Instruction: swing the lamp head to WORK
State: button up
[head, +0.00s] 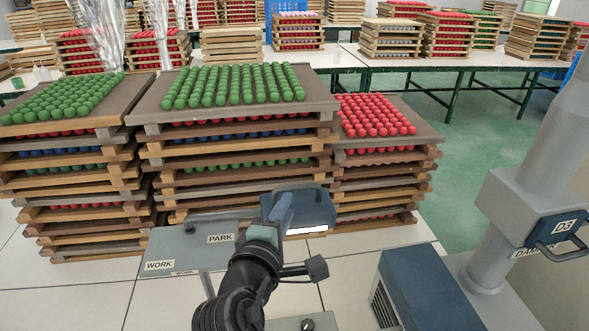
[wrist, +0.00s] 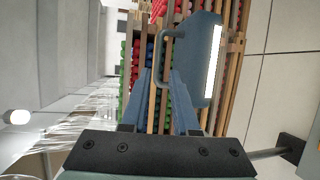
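The lamp head is a blue box (head: 315,212) with a bright white strip; in the head view it is right of the PARK label (head: 221,238). The WORK label (head: 160,265) is farther left on the same grey panel (head: 200,257). In the wrist view the lamp head (wrist: 206,45) is at upper right, its bar handle (wrist: 162,50) on its left side. My gripper (wrist: 160,74) is open, with a gap between its blue fingertips. The handle bar lines up with that gap; contact cannot be told. In the head view my gripper hides part of the lamp head.
Stacked wooden trays with green balls (head: 235,85) and red balls (head: 375,115) stand behind the lamp. A grey column with a blue D3 handle (head: 565,245) and a blue box (head: 415,290) are at right. Tables with more trays are behind.

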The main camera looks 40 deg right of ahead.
aim_at(298, 186)
jog(key=p+x, duration=0.2)
jog(key=x, duration=1)
jog(key=shift+r, duration=0.2)
grip_shut()
dwell(1.1)
